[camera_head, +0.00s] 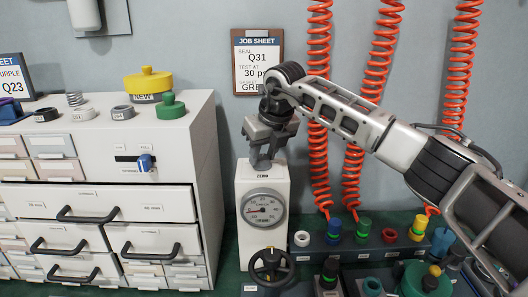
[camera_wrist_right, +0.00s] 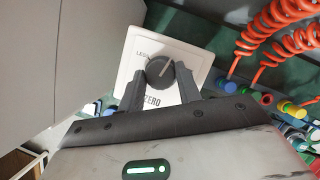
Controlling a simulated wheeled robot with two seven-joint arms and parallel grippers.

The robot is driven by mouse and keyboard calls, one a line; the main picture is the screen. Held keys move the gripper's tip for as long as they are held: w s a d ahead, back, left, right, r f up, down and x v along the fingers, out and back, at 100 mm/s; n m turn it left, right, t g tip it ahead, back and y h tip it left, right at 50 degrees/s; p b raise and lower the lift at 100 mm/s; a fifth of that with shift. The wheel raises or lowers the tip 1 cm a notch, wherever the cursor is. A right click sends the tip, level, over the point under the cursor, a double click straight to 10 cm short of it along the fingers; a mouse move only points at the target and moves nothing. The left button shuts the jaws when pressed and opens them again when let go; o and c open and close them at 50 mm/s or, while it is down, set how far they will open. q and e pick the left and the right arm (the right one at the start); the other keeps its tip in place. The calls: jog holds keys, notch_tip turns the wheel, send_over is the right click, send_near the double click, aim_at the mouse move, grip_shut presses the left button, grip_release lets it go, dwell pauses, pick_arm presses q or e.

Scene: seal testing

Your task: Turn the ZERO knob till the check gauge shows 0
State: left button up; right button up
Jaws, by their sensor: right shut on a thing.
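The ZERO knob (camera_wrist_right: 160,70) is a dark round knob with a pale pointer line, on top of the white gauge box (camera_wrist_right: 190,48). My right gripper (camera_wrist_right: 158,88) is shut on the knob, one finger on each side of it. In the head view the right gripper (camera_head: 264,158) reaches down onto the box top and hides the knob. The check gauge (camera_head: 263,207) is a round dial on the front of the white box (camera_head: 243,190). Its dark needle seems to point left; the exact reading is too small to tell. My left gripper is not in view.
A black handwheel (camera_head: 272,266) stands in front of the box. A white drawer cabinet (camera_head: 205,150) stands close on the left. Orange coiled hoses (camera_head: 318,100) hang at the right above a rack of coloured fittings (camera_head: 389,235). A job sheet (camera_head: 257,62) hangs behind.

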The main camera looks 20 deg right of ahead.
jog(key=shift+a+m+h, duration=0.1)
jog(key=shift+m+h, duration=0.5)
jog(key=shift+m, duration=0.8)
jog(key=shift+r, duration=0.1)
jog(key=o, duration=1)
jog(key=shift+c, duration=0.2)
jog(key=v, duration=1.6)
jog(key=shift+s, duration=0.25)
